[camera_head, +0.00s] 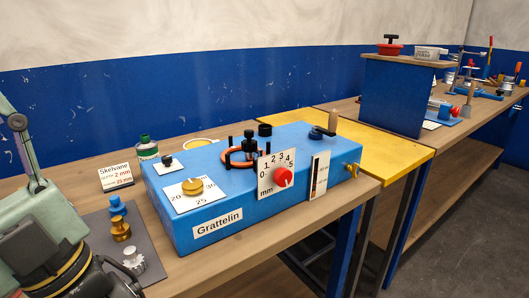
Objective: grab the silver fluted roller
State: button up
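The silver fluted roller (133,260) stands on a dark grey mat (92,222) at the lower left, at the front of the bench. A brass roller (120,229) and a blue roller (117,205) stand behind it in a row on the same mat. My arm fills the lower left corner. The black end of my arm, with my gripper (110,284), is just left of the silver roller and low in the picture. My fingertips cannot be made out, and I cannot tell whether they touch the roller.
A blue machine marked Grattelin (218,227), with a red knob (283,177), stands right of the mat. A small sign (115,175) and a green-capped bottle (147,147) stand behind. A yellow table (385,150) and a blue box (395,95) are further right.

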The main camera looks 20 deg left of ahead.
aim_at(134, 261)
jog(key=u, duration=1.85)
jog(key=k+l+u, duration=0.1)
jog(key=u, duration=0.75)
jog(key=k+l, duration=0.15)
jog(key=k, duration=0.15)
jog(key=k+l, duration=0.15)
jog(key=k, duration=0.2)
jog(key=i+u, duration=0.05)
